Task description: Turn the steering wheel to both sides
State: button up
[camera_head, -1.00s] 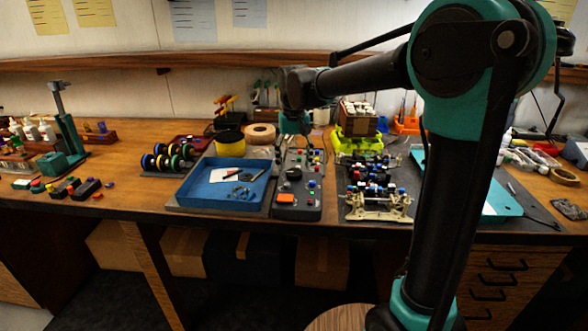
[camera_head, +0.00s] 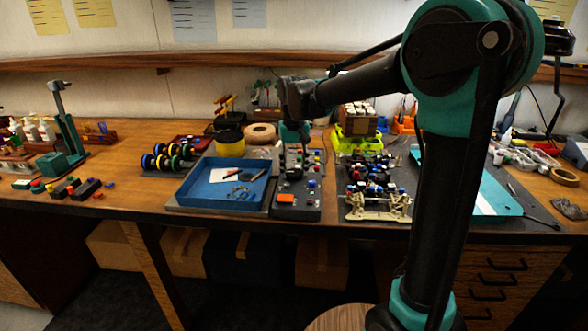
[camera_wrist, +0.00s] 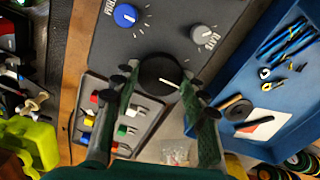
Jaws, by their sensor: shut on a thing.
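The steering wheel appears to be the round black knob with a white line (camera_wrist: 160,72) on the dark control panel (camera_head: 297,211). In the wrist view my gripper (camera_wrist: 158,84) has a green finger on each side of the knob and is shut on it. The white line points to the right and slightly down. The RC racecar chassis (camera_head: 378,207) stands on the mat to the right of the panel.
A blue tray (camera_head: 196,201) with tools lies close left of the panel. A tray of small coloured parts (camera_wrist: 95,108) is near my fingers. A lime-green stand (camera_head: 352,145) is behind the racecar.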

aim_at(294, 172)
jog(key=shift+n, duration=0.3)
jog(key=n, duration=0.3)
jog(key=shift+n, duration=2.6)
jog(key=o, duration=1.2)
jog(key=shift+c, duration=0.2)
notch_tip(294, 172, up, 12)
